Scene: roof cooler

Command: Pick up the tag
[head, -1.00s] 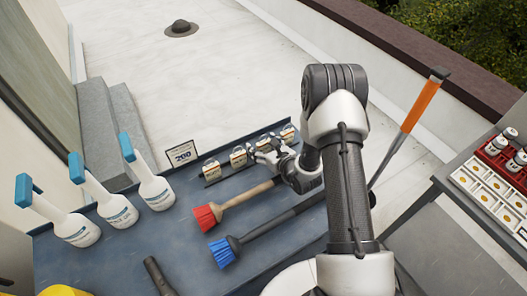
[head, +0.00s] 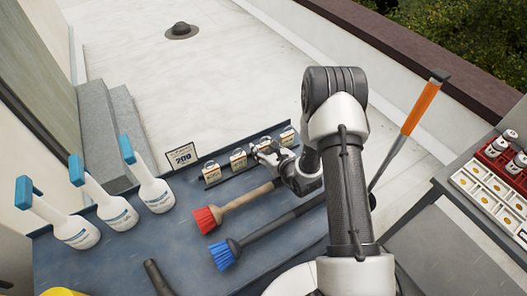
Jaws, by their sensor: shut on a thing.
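Several small padlock-like tags with pale faces and metal loops stand in a slanting row at the back of the blue-grey table (head: 120,255). Two are clear of my gripper on its left, a left one (head: 211,172) and a second one (head: 238,161). The far right tag (head: 287,137) stands just beyond my gripper. My gripper (head: 259,154) reaches in from the right and is shut on the third tag (head: 263,144), which its fingers partly hide. I cannot tell whether this tag is off the table.
A framed sign (head: 183,157) stands left of the row. A red brush (head: 208,218) and a blue brush (head: 224,253) lie in front. Several white bottles (head: 120,214) stand at left. A side table (head: 440,245) at right holds a red rack (head: 497,150).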

